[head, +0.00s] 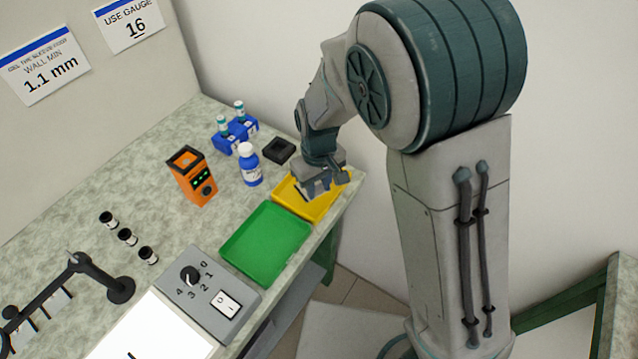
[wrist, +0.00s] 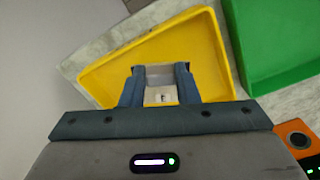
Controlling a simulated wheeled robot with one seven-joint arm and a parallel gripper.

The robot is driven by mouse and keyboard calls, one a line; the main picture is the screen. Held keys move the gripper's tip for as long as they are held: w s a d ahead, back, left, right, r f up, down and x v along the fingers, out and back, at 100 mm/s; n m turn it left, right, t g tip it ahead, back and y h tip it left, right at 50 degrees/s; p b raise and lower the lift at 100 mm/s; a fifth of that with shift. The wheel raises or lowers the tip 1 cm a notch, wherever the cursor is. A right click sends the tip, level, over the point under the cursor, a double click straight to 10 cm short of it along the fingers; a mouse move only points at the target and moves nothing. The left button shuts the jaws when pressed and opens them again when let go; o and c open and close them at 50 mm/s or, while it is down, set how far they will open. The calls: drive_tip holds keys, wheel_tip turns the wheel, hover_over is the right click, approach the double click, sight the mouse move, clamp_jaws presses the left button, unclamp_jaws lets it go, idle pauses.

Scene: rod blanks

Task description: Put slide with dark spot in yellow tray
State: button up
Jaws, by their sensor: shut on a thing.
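The yellow tray (head: 287,196) sits near the far right corner of the table; it fills much of the wrist view (wrist: 200,45). My gripper (head: 318,190) is over it, pointing down. In the wrist view my gripper (wrist: 158,82) is shut on a pale slide (wrist: 160,97) held between its two fingers, with the tray floor behind. A small dark mark shows on the slide's near part; I cannot tell if it is the dark spot or a label. In the head view the slide is hard to make out, and whether it touches the tray is unclear.
A green tray (head: 265,240) lies beside the yellow one. Nearby are a blue bottle (head: 250,165), an orange device (head: 192,177), a black box (head: 279,150) and a blue rack (head: 235,132). A grey dial box (head: 210,293) and black stand (head: 120,290) are nearer.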

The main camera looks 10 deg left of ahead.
sight(318, 189)
drive_tip(key=shift+f, duration=0.2)
drive_tip(key=o, duration=1)
drive_tip(key=shift+c, duration=0.2)
drive_tip(key=shift+r, duration=0.1)
wheel_tip(318, 189, up, 12)
drive_tip(key=s+d+r+m+t, duration=0.1)
drive_tip(key=s+d+m, duration=0.3)
drive_tip(key=d, duration=0.8)
drive_tip(key=s+d+r+m+t, duration=0.1)
drive_tip(key=s+d+r+m, duration=0.2)
drive_tip(key=d, duration=0.9)
drive_tip(key=s+m, duration=0.2)
drive_tip(key=s, duration=0.2)
drive_tip(key=shift+s+d+r+t, duration=0.2)
drive_tip(key=shift+d+r+t, duration=0.15)
drive_tip(key=shift+t, duration=0.05)
